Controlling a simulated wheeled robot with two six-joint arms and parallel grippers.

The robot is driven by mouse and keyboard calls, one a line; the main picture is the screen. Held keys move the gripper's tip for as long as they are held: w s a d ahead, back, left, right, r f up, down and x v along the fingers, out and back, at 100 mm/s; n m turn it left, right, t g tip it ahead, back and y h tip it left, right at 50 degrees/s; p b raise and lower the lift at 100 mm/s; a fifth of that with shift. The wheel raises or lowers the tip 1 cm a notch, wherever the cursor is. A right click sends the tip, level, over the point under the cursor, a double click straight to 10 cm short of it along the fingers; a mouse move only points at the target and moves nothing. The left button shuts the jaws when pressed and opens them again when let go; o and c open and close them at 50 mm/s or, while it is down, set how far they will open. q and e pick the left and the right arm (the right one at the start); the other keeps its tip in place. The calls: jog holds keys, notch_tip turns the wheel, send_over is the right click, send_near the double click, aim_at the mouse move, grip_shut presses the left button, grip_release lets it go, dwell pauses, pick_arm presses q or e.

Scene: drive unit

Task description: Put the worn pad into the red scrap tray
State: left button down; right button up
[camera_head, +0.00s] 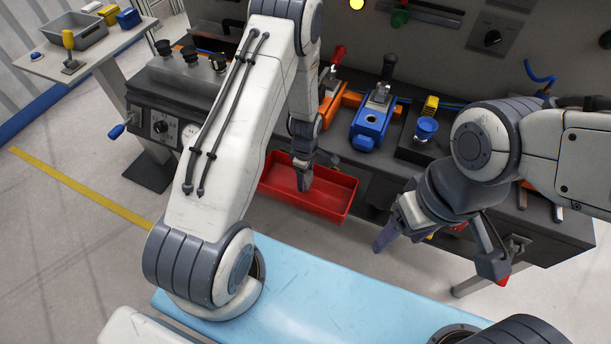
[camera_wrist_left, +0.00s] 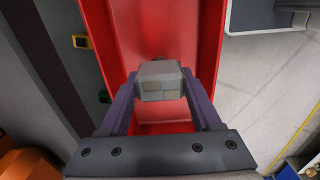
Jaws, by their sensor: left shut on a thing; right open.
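The red scrap tray (camera_head: 335,194) hangs at the front of the workbench in the middle of the head view. In the left wrist view the worn pad (camera_wrist_left: 160,81), a small grey block with tan patches, is held between the two fingers of my left gripper (camera_wrist_left: 162,92). The red tray (camera_wrist_left: 185,25) lies behind and below the pad. I cannot tell how far the pad is above the tray floor. My right gripper (camera_head: 436,250) is open and empty, right of the tray in front of the bench.
A blue clamp unit (camera_head: 371,125) and a blue knob (camera_head: 426,128) stand on the bench behind the tray. A control box (camera_head: 165,120) is at the left. A side table with a grey bin (camera_head: 75,37) stands at the far left. A light blue surface (camera_head: 320,300) is in front.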

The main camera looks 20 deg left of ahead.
pick_arm(q)
jog(key=shift+f, duration=0.1)
jog(key=shift+c, duration=0.4)
grip_release()
notch_tip(320, 180, up, 12)
jog(key=b, duration=0.1)
jog(key=s+d+r+m, duration=0.3)
jog(key=d+r+m, duration=0.2)
jog(key=d+r, duration=0.1)
jog(key=s+d+r+m, duration=0.4)
jog(key=s+r+m, duration=0.2)
jog(key=s+m, duration=0.4)
jog(key=s+d+r+m+h, duration=0.1)
jog(key=s+d+r+m, duration=0.4)
jog(key=s+m, duration=0.5)
jog(key=shift+s+d+r, duration=0.2)
jog(key=shift+s+r, duration=0.2)
jog(key=shift+r, duration=0.2)
